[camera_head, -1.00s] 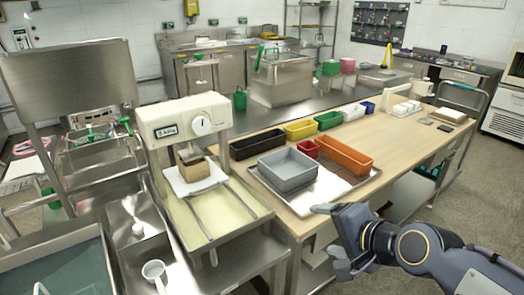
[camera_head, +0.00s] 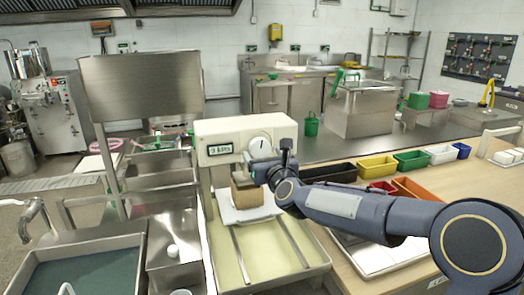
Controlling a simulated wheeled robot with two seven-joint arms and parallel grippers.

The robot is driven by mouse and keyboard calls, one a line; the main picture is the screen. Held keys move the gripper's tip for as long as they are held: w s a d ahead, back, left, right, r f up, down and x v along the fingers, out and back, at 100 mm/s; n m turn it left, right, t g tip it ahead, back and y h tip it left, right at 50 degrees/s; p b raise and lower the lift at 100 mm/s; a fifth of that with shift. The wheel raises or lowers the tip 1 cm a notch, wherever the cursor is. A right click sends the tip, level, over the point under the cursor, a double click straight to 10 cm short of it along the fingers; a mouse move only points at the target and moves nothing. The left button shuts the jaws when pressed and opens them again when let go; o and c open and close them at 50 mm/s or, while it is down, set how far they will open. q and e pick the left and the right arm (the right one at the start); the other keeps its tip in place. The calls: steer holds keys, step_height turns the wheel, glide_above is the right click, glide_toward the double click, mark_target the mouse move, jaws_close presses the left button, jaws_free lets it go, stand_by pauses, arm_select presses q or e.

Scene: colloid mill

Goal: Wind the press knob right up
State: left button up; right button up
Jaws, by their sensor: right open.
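The press (camera_head: 222,130) is a cream machine with a small green display and a round knob (camera_head: 260,145) on its front face. The knob is white with a dark pointer mark that stands near upright. My right gripper (camera_head: 266,166) is open and empty in front of the press, just below the knob in the picture. It hides the lower edge of the knob. I cannot tell whether it touches it. A tan block (camera_head: 247,196) sits under the press head on a white plate (camera_head: 236,214). My left gripper is out of view.
Coloured bins, such as the yellow bin (camera_head: 378,167), stand on the wooden table to the right, partly behind my right arm. A steel panel (camera_head: 140,85) rises left of the press. A steel sink (camera_head: 85,268) is at the front left.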

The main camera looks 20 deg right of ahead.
steer(key=shift+w, duration=1.1)
steer(key=c, duration=1)
steer(key=shift+n, duration=0.3)
